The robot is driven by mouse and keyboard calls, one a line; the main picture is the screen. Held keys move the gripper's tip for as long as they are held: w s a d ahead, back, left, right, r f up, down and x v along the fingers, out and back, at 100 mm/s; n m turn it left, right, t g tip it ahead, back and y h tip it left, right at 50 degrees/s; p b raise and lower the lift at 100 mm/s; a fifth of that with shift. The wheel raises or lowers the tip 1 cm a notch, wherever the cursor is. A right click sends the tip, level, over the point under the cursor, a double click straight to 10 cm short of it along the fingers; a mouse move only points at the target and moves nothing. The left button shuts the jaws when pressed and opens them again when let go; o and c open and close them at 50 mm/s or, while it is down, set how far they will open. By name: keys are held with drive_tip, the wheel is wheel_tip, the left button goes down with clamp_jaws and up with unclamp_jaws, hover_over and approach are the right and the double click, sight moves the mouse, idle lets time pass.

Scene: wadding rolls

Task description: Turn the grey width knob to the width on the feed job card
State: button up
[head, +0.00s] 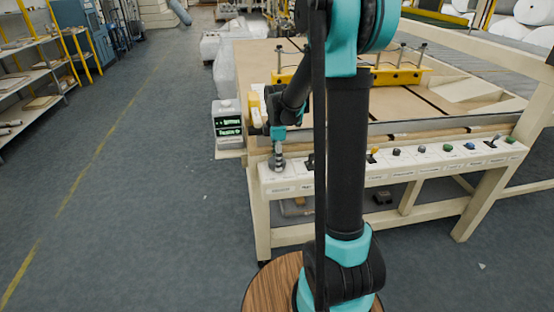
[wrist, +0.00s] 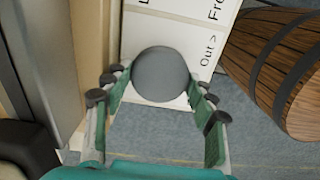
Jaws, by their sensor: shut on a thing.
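The grey knob (wrist: 161,73) is round and sits on the white control panel at its left end. In the wrist view it lies between the two fingers of my gripper (wrist: 158,108), which is shut on it from both sides. In the head view my gripper (head: 278,160) points down at the panel's left end and mostly hides the knob. Any pointer mark on the knob cannot be made out. Partly cut-off printed words show beside it in the wrist view, one reading "Out". A feed job card cannot be made out.
The cream control panel (head: 393,172) carries several more coloured knobs and levers to the right. A small box with green-lit dark displays (head: 228,125) stands left of my gripper, too small to read. Open floor (head: 150,200) lies to the left.

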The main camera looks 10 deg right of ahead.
drive_tip(key=m, duration=2.5)
drive_tip(key=shift+m, duration=0.4)
drive_tip(key=m, duration=0.4)
drive_tip(key=shift+m, duration=0.3)
drive_tip(key=m, duration=0.9)
